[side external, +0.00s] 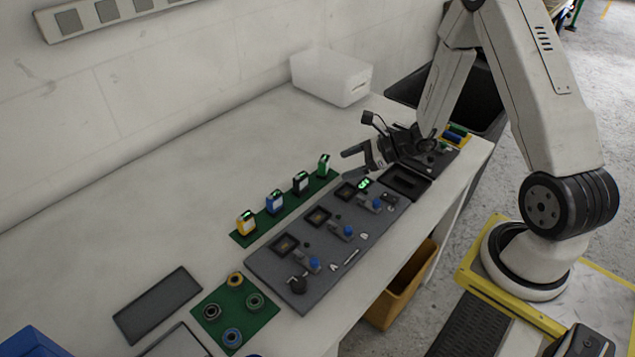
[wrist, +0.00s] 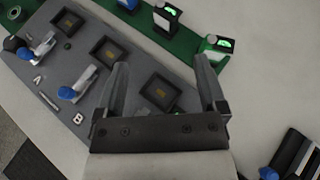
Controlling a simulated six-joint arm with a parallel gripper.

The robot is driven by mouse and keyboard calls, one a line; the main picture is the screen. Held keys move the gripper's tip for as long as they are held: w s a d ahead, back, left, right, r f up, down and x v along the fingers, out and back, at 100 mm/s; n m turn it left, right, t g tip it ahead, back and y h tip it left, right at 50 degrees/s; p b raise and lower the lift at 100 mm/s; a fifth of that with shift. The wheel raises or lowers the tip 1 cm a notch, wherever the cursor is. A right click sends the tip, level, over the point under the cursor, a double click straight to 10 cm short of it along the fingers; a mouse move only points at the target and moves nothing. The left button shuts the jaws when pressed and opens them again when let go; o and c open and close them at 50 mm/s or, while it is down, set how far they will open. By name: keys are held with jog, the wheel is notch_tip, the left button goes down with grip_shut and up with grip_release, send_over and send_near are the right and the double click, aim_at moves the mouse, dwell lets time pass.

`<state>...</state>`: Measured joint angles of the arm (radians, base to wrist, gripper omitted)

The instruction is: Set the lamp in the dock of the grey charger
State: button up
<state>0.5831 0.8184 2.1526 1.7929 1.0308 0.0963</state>
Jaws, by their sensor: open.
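Several small box-shaped units with glowing green tops stand in a row on a green mat (side external: 241,239): a yellow one (side external: 246,222), a blue one (side external: 275,203), a black one (side external: 301,183) and a green one (side external: 324,165). I cannot tell which is the lamp. A dark grey board (side external: 270,270), perhaps the grey charger, carries several square black docks, which look empty; one dock (wrist: 159,92) shows between my fingers in the wrist view. My gripper (side external: 349,163) is open and empty above the board's far end. The green unit (wrist: 216,49) is just beyond its right finger.
Blue-knobbed clamps (side external: 348,231) and small loose parts lie along the board's near side. A green mat with several rings (side external: 255,301) and a dark flat pad (side external: 157,305) lie nearer the camera. A white box (side external: 330,76) stands at the back. The table behind the units is clear.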

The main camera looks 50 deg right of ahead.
jog(key=s+a+r+n+g+h, duration=0.3)
jog(key=s+n, duration=0.3)
jog(key=n, duration=0.7)
jog(key=s+a+r+n+g+h, duration=0.4)
jog(key=s+a+r+n, duration=0.2)
jog(key=n, duration=0.8)
jog(key=shift+r+h, duration=0.3)
jog(key=shift+s, duration=0.1)
jog(key=shift+c, duration=0.9)
